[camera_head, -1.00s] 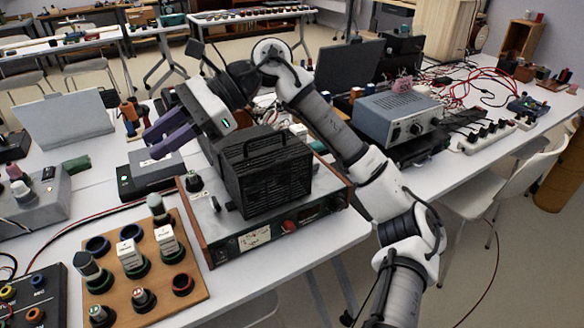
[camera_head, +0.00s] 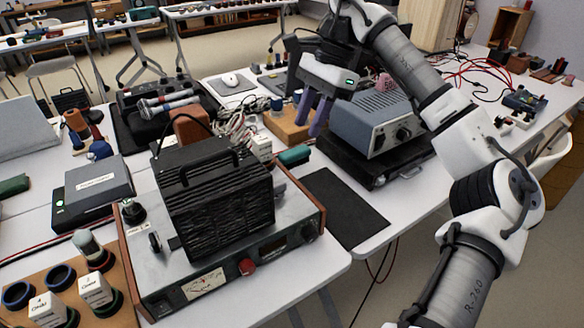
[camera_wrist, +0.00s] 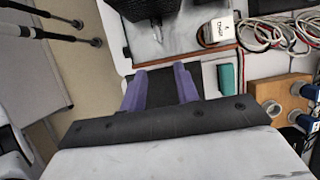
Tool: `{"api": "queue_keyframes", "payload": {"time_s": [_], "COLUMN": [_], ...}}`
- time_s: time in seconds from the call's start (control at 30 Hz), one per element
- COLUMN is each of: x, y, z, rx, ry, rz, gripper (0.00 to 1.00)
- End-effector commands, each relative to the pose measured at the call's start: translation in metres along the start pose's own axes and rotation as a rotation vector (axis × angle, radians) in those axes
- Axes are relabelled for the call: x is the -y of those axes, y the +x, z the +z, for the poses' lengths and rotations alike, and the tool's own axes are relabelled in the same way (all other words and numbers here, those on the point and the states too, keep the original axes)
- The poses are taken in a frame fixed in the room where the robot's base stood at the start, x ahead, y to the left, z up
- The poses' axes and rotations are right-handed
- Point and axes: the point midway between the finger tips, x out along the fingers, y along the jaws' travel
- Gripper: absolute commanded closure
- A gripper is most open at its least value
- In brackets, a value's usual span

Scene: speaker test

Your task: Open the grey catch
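I cannot single out a grey catch in either view.
A black ribbed box (camera_head: 215,190) stands on a metal panel unit (camera_head: 225,275) at front. A teal block (camera_head: 294,155), a wooden block (camera_head: 290,125) and tangled cables (camera_head: 235,125) lie near my gripper. A black mat (camera_head: 342,208) is bare.

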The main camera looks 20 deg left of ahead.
Motion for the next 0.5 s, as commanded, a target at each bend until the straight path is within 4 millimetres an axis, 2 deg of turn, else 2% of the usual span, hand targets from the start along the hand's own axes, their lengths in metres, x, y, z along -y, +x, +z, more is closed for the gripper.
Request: {"api": "queue_keyframes", "payload": {"time_s": [0.5], "x": [0.000], "y": [0.093], "z": [0.001], "rx": [0.004], "ry": [-0.001], "rz": [0.001], "gripper": [0.69]}}
